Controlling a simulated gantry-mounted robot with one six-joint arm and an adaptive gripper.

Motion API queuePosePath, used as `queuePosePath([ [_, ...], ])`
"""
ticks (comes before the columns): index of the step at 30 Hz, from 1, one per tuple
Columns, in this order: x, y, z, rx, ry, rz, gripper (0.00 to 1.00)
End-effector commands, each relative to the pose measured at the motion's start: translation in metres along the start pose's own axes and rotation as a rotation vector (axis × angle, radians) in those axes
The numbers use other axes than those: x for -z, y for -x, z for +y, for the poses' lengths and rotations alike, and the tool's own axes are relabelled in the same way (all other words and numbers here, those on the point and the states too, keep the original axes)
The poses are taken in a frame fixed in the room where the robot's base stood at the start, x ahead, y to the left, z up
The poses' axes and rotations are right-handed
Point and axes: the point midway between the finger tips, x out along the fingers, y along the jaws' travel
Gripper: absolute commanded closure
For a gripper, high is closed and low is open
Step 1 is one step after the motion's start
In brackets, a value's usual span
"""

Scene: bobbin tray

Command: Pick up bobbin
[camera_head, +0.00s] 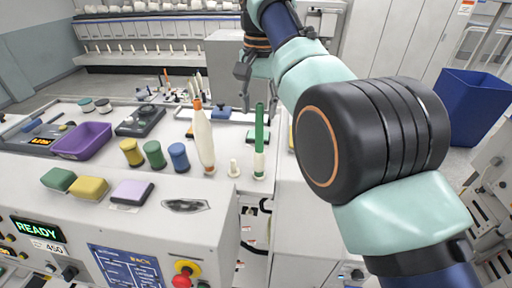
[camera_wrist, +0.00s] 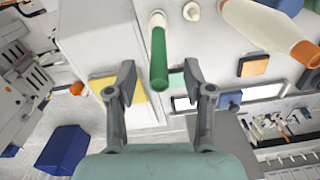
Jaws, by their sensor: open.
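A slim green bobbin (camera_head: 259,128) with a pale lower part stands upright near the right end of the table top. A larger cream bobbin (camera_head: 206,145) with an orange tip stands to its left. In the wrist view, the green bobbin (camera_wrist: 158,58) points between my fingers, and the cream bobbin (camera_wrist: 262,24) lies at upper right. My gripper (camera_wrist: 160,80) is open, its two fingers apart and empty. In the head view, my gripper (camera_head: 244,88) hangs above and behind the green bobbin. I cannot tell whether the fingers are level with its tip.
A short white peg (camera_head: 233,168) stands between the bobbins. Yellow, green and blue spools (camera_head: 178,157) stand to the left, near a purple tray (camera_head: 82,141). Sponges and a lilac pad (camera_head: 132,191) lie in front. A blue bin (camera_head: 468,105) stands at right.

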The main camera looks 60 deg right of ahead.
Motion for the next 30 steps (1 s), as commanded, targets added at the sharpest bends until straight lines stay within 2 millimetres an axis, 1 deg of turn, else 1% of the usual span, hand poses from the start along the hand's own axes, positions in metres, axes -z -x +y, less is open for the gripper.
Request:
queuePosePath([
  [1,0.000,-0.015,0.000,0.000,0.000,0.000,0.48],
  [3,0.000,-0.018,0.000,0.000,0.000,0.000,0.48],
  [6,0.001,-0.017,0.000,0.000,0.000,0.000,0.48],
  [8,0.001,-0.022,0.001,0.000,0.000,0.000,0.48],
  [13,0.005,-0.056,0.004,0.000,-0.001,-0.001,0.48],
  [15,0.005,-0.066,0.004,0.000,0.000,0.000,0.48],
  [17,0.005,-0.070,0.004,0.000,0.000,0.001,0.48],
  [23,0.005,-0.067,0.004,0.000,0.001,0.000,0.48],
  [24,0.005,-0.067,0.004,0.000,0.001,0.000,0.50],
  [25,0.005,-0.067,0.004,0.000,0.001,0.000,0.55],
  [30,0.005,-0.067,0.004,0.000,0.001,0.000,0.83],
])
